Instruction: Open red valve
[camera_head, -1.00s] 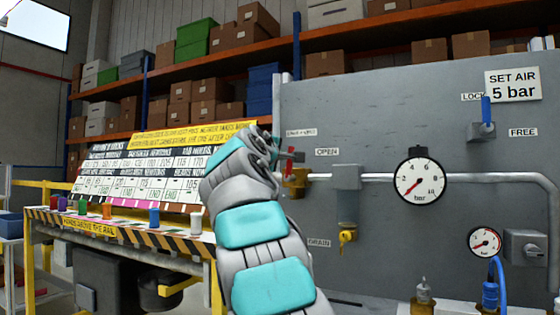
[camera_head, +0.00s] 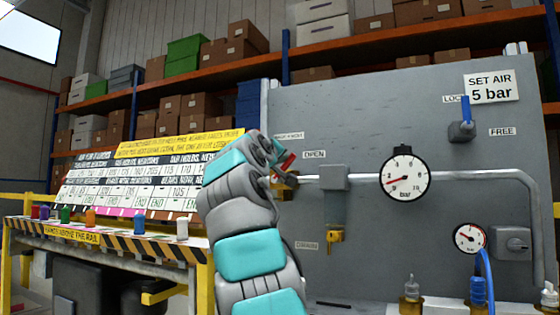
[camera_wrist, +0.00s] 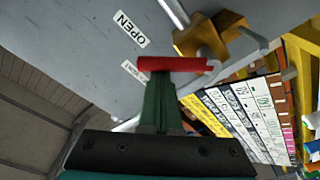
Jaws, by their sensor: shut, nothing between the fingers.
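The red valve handle (camera_head: 287,161) is a flat lever on a brass valve body at the left end of the panel's pipe, and it slants in the head view. In the wrist view the red handle (camera_wrist: 172,64) lies crosswise just beyond my gripper's tips, with the brass body (camera_wrist: 208,38) behind it. My gripper (camera_wrist: 160,78) is shut with its green fingers together and nothing between them. The tips are at the handle, touching or very near; I cannot tell which. In the head view my arm hides much of the valve.
The OPEN label (camera_head: 315,154) is right of the valve. A large gauge (camera_head: 405,177), a yellow drain valve (camera_head: 335,236) and a blue lock lever (camera_head: 466,110) are on the grey panel. A striped-edge workbench (camera_head: 110,243) with coloured pieces stands at left.

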